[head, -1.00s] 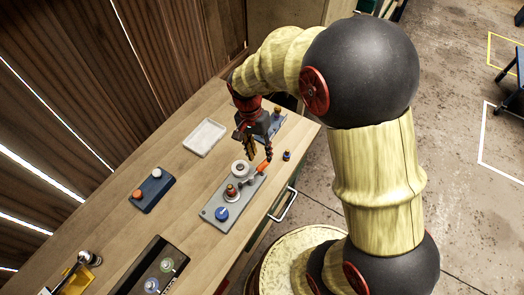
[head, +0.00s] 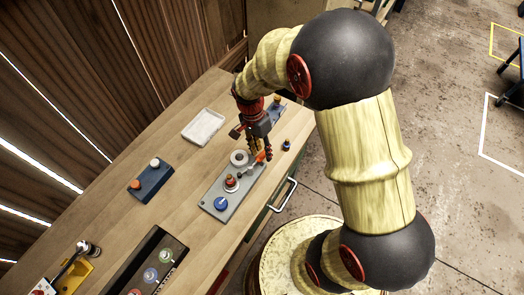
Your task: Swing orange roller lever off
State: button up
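The orange roller lever (head: 261,156) stands at the far right part of a grey plate (head: 211,196) on the wooden bench. Its orange tip shows beside a round grey-white disc (head: 239,158). My gripper (head: 262,153) is just above the lever, pointing down, with its dark fingers apart on either side of the orange tip. The fingers partly hide the lever, and I cannot tell whether they touch it. A red knob (head: 231,182) and a blue knob (head: 220,203) sit nearer on the same plate.
A white tray (head: 203,127) and a dark blue block with orange and white buttons (head: 151,183) lie left. A small dark piece (head: 286,145) stands by the bench's right edge. A black panel (head: 136,264) is at the near end. Bare wood lies between.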

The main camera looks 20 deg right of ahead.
jog(key=shift+f, duration=0.1)
jog(key=shift+c, duration=1.1)
grip_shut()
